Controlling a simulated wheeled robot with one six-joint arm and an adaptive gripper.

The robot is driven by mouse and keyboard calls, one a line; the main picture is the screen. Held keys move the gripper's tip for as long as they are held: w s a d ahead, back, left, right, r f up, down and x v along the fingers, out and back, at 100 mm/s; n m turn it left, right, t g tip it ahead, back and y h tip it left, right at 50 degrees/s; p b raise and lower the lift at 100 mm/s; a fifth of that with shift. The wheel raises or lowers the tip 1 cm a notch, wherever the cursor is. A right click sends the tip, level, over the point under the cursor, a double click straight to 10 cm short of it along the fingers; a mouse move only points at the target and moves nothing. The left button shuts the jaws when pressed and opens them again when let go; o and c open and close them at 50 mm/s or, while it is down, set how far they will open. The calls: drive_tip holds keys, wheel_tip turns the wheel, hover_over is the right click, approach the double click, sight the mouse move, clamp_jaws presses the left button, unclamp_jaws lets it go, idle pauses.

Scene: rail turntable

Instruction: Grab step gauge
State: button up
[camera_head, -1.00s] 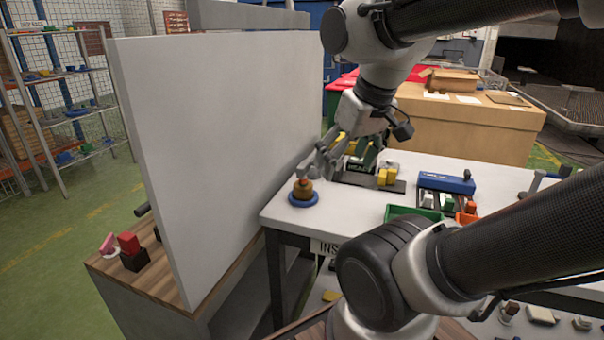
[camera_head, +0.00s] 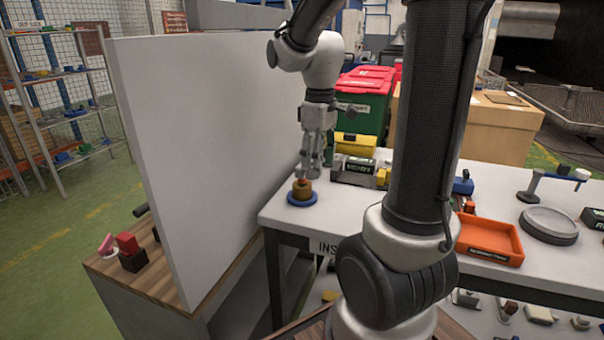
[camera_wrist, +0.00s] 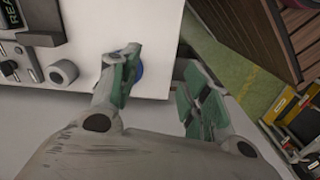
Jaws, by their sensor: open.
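A small stepped round piece (camera_head: 302,193), with a blue disc base, a brown middle and a reddish top, stands upright at the table's near left corner. It may be the step gauge; I cannot confirm this. My gripper (camera_head: 311,172) points down just above and slightly right of it in the head view, fingers apart. In the wrist view my gripper (camera_wrist: 162,68) is open and empty.
A tall white panel (camera_head: 215,130) stands close left of my gripper. A black and yellow device (camera_head: 353,160) sits behind and to the right. An orange tray (camera_head: 489,240) and a round grey plate (camera_head: 548,224) lie farther right. Bare table shows around the stepped piece.

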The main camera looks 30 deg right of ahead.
sight(302, 177)
drive_tip(key=w+n, duration=0.3)
drive_tip(key=n, duration=0.2)
drive_tip(key=w+d+n, duration=0.1)
drive_tip(key=w+n, duration=0.3)
drive_tip(key=n, duration=0.1)
drive_tip(key=w+d+f+n, duration=0.1)
drive_tip(key=w+n, duration=0.2)
drive_tip(key=n, duration=0.2)
drive_tip(key=shift+w+n, duration=0.15)
drive_tip(key=shift+n, duration=0.15)
drive_tip(key=n, duration=0.4)
wheel_tip(302, 177, down, 8)
drive_tip(key=shift+w+a+r, duration=0.1)
clamp_jaws()
